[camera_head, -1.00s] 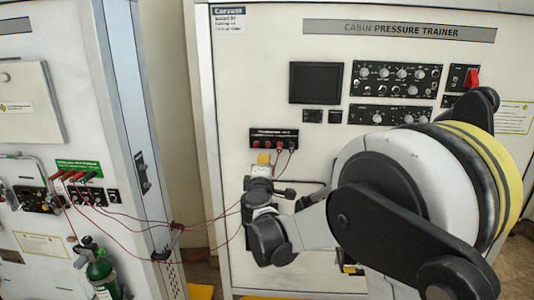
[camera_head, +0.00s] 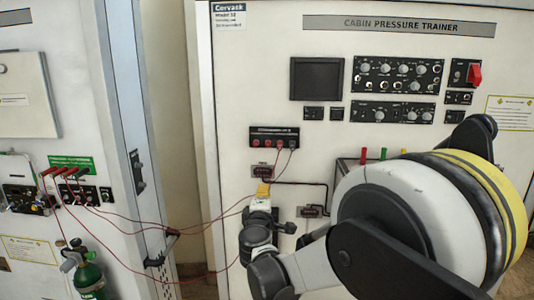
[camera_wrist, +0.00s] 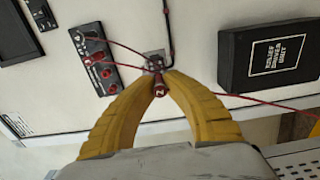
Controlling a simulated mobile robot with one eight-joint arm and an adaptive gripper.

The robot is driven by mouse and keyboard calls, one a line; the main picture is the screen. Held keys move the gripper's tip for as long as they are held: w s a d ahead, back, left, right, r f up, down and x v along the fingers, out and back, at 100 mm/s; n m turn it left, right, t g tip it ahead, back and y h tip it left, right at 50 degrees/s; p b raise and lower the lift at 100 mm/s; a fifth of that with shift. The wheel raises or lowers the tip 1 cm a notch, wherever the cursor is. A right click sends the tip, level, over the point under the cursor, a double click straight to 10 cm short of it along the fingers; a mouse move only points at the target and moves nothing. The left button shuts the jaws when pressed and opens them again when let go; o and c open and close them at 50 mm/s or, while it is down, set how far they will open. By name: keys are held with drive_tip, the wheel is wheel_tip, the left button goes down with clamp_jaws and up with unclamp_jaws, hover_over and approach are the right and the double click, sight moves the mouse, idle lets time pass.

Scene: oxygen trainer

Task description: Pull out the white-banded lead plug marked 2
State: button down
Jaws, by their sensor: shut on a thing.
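The red lead plug (camera_wrist: 160,88) with a white mark that reads as 2 is between my yellow fingertips in the wrist view. My gripper (camera_wrist: 160,79) is shut on it. A small socket plate (camera_wrist: 153,61) is just beyond the plug; I cannot tell whether the plug's tip still touches it. In the head view my gripper (camera_head: 263,190) is just below that socket plate (camera_head: 262,171) on the cabin pressure trainer (camera_head: 400,60). The plug itself is too small to make out there.
A black jack strip (camera_head: 275,138) with red plugs and leads is above the socket plate. A black box (camera_wrist: 276,54) is right of my gripper in the wrist view. Red leads hang across to the left cabinet (camera_head: 60,130), by a green cylinder (camera_head: 88,272).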

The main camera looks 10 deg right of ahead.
drive_tip(key=c, duration=1.5)
unclamp_jaws()
drive_tip(key=shift+o, duration=0.2)
drive_tip(key=shift+s, duration=0.1)
drive_tip(key=v, duration=1.1)
drive_tip(key=s+d+f+m+g+b, duration=0.25)
drive_tip(key=s+d+f+m, duration=0.2)
drive_tip(key=s, duration=0.25)
drive_tip(key=s+d+f+m+g+b, duration=0.2)
drive_tip(key=s+d+f+m+g, duration=0.25)
drive_tip(key=s+d, duration=0.2)
drive_tip(key=s+a+f+m+g+y+b, duration=0.1)
drive_tip(key=s+a+f+m+y, duration=0.1)
drive_tip(key=s, duration=0.5)
drive_tip(key=s+a+f+m+g+y+b, duration=0.1)
drive_tip(key=s+a+f+m+g+y, duration=0.1)
drive_tip(key=s, duration=0.5)
wheel_tip(320, 180, down, 3)
drive_tip(key=shift+a+f+m+y, duration=0.1)
drive_tip(key=shift+a+m+y, duration=0.65)
drive_tip(key=shift+a, duration=0.4)
